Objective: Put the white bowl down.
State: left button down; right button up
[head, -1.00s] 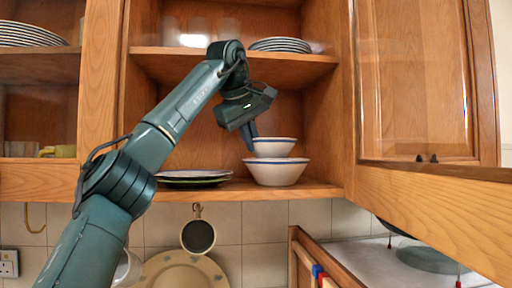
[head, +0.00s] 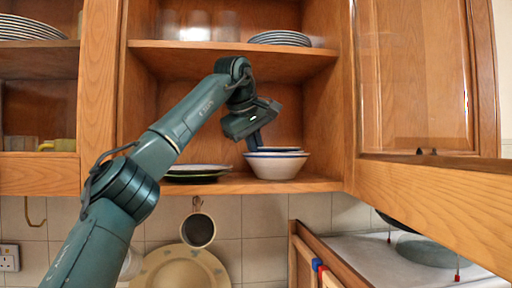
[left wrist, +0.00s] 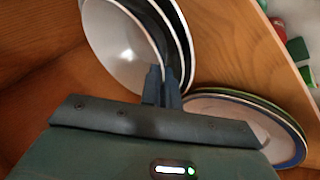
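The white bowl (head: 280,149) with a blue rim sits down inside a larger white bowl (head: 277,168) on the lower cabinet shelf; only its rim band shows in the head view. My left gripper (head: 254,142) comes from the upper left, with its fingers pointing down at the bowl's left rim. In the left wrist view the fingers (left wrist: 162,88) are close together at the edge of the white bowl (left wrist: 120,45), seemingly pinching its rim. The larger bowl's rim curves just behind it. My right gripper is not in view.
Stacked plates (head: 198,172) lie on the same shelf, left of the bowls, and show in the left wrist view (left wrist: 250,115). More plates (head: 280,38) and glasses stand on the upper shelf. An open cabinet door (head: 418,80) is at the right.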

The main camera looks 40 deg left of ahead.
pick_arm(q)
jog(key=c, duration=1.6)
grip_release()
jog(key=shift+c, duration=0.2)
jog(key=shift+r, duration=0.2)
jog(key=v, duration=0.8)
jog(key=shift+r+p, duration=0.25)
jog(key=shift+p, duration=0.05)
jog(key=shift+w, duration=0.1)
jog(key=shift+a+f, duration=0.1)
